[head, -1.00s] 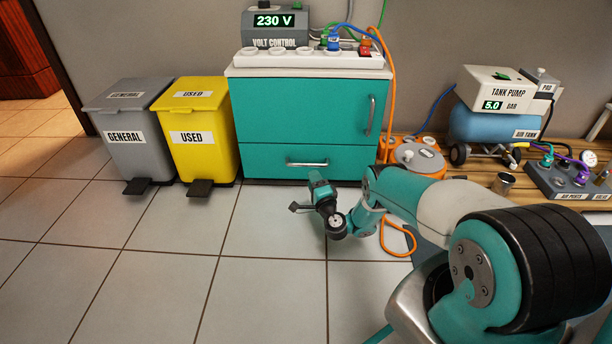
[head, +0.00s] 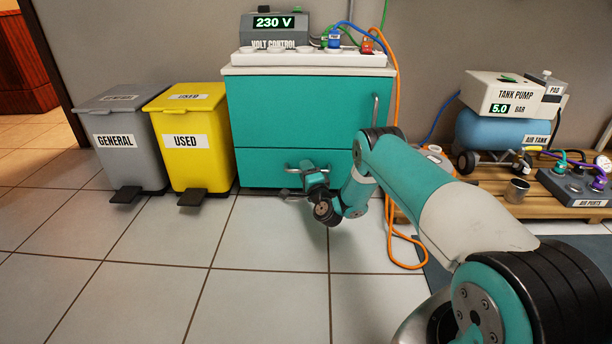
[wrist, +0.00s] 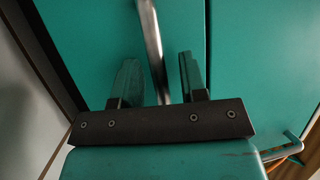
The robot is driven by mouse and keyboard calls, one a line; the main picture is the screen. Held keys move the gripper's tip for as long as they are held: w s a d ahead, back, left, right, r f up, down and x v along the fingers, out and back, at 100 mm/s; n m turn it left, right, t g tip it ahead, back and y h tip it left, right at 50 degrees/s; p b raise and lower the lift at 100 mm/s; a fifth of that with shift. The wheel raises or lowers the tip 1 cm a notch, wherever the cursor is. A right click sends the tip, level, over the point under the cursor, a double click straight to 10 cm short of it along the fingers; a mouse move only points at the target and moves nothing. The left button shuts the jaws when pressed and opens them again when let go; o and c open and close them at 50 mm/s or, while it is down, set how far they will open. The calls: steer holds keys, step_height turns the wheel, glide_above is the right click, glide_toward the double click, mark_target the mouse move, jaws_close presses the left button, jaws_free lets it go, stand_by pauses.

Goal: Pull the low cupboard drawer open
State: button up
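The low drawer (head: 258,168) is the bottom front of the teal cupboard (head: 290,110), and it looks shut. Its metal bar handle (wrist: 152,35) runs between my two fingers in the wrist view. My gripper (head: 298,180) is at the drawer front in the head view and covers most of the handle there. In the wrist view my gripper (wrist: 160,78) is open, with a gap between each finger and the bar. The upper door's handle (head: 374,115) also shows at the lower right of the wrist view (wrist: 288,145).
A yellow USED bin (head: 190,140) and a grey GENERAL bin (head: 125,145) stand left of the cupboard. An orange cable (head: 391,215) hangs down at its right. A wooden pallet (head: 500,204) with a tank pump (head: 512,92) is further right. The floor in front is clear.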

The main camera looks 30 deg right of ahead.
steer(key=shift+c, duration=0.5)
jaws_close()
